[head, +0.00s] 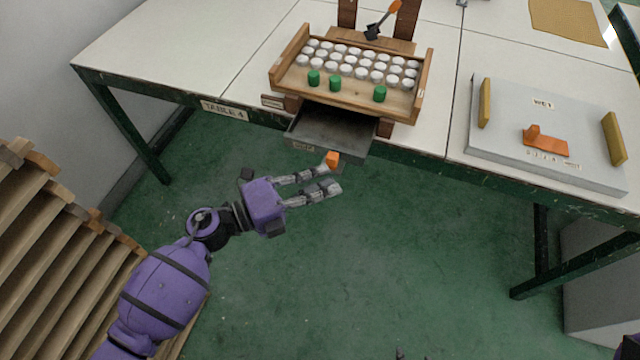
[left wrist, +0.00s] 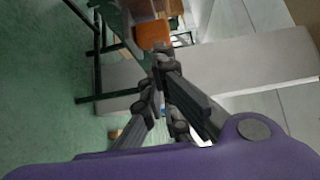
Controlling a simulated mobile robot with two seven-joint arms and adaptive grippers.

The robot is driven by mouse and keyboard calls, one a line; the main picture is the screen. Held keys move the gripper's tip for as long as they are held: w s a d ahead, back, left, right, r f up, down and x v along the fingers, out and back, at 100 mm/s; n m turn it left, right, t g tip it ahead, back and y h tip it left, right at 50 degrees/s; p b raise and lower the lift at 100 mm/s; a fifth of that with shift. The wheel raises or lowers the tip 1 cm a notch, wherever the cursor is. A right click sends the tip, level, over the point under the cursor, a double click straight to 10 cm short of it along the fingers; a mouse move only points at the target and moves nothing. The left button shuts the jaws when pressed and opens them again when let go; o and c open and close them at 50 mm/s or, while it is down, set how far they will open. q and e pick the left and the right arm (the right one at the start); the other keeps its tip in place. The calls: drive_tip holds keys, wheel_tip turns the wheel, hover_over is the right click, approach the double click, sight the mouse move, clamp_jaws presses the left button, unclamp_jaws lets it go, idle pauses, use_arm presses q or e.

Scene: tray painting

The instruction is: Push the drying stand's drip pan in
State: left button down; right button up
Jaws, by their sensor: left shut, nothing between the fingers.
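The drying stand (head: 424,88) is a wooden rack at the front edge of the table, holding rows of white round pieces and three green ones. Its dark grey drip pan (head: 330,128) sticks out from under it, past the table edge. An orange knob (head: 332,159) is at the pan's front; an orange block, apparently this knob, shows in the left wrist view (left wrist: 153,34). My left gripper (head: 333,178) is shut and empty, its fingertips just in front of the knob. I cannot tell whether they touch it.
The white table (head: 180,45) carries a grey board (head: 490,150) with yellow bars and an orange piece at right. Wooden slatted shelving (head: 50,240) is at left. The green floor below the pan is clear.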

sight(340, 145)
use_arm(q)
drive_tip(key=w+d, duration=0.1)
drive_tip(key=w, duration=0.3)
drive_tip(key=w+d+b, duration=0.1)
drive_tip(key=w, duration=0.2)
drive_tip(key=w+d+b, duration=0.1)
drive_tip(key=w, duration=0.3)
drive_tip(key=shift+w+d+f, duration=0.1)
drive_tip(key=shift+w+d, duration=0.25)
drive_tip(key=shift+d, duration=0.05)
drive_tip(key=shift+w, duration=0.2)
drive_tip(key=shift+r, duration=0.2)
drive_tip(key=shift+s, duration=0.1)
